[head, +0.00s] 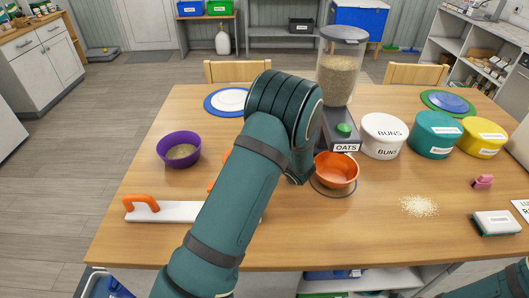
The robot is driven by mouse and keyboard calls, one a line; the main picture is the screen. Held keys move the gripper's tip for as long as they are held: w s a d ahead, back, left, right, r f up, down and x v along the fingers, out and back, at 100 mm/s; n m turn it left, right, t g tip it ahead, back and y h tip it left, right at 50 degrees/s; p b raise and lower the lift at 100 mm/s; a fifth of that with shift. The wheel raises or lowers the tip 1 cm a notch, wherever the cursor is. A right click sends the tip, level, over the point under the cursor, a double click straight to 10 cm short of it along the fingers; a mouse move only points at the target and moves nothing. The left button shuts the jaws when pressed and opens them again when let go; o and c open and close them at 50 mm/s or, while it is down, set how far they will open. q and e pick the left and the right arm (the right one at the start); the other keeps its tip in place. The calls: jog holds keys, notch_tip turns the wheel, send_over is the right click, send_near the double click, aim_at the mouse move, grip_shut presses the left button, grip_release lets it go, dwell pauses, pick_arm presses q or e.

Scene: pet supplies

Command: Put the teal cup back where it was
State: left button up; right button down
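I see no teal cup for certain; my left arm hides part of the table's middle. A teal tub (432,136) with a white label stands between a white BUNS tub (383,136) and a yellow tub (481,139). My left arm reaches up across the middle of the picture and bends down behind itself, beside the orange bowl (336,168); its fingers are hidden. Only a piece of my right arm shows at the lower right corner; its gripper is out of the picture. The bowl sits on a dark round mat below the OATS dispenser (341,80).
A purple bowl (179,149) with food and a white tray (175,212) with an orange handle are at left. Loose oats (419,206), a pink item (482,181) and a white-topped block (497,223) lie at right. A blue-rimmed plate (230,101) is behind my arm.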

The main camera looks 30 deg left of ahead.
pick_arm(q)
jog(key=shift+s+d+f, duration=0.1)
jog(key=shift+s+f, duration=0.25)
jog(key=shift+f, duration=0.3)
jog(key=o, duration=1.3)
jog(key=shift+d, duration=0.1)
jog(key=v, duration=0.6)
jog(key=r+v, duration=0.1)
jog(key=v, duration=0.5)
jog(key=shift+w+r, duration=0.1)
jog(key=shift+w, duration=0.1)
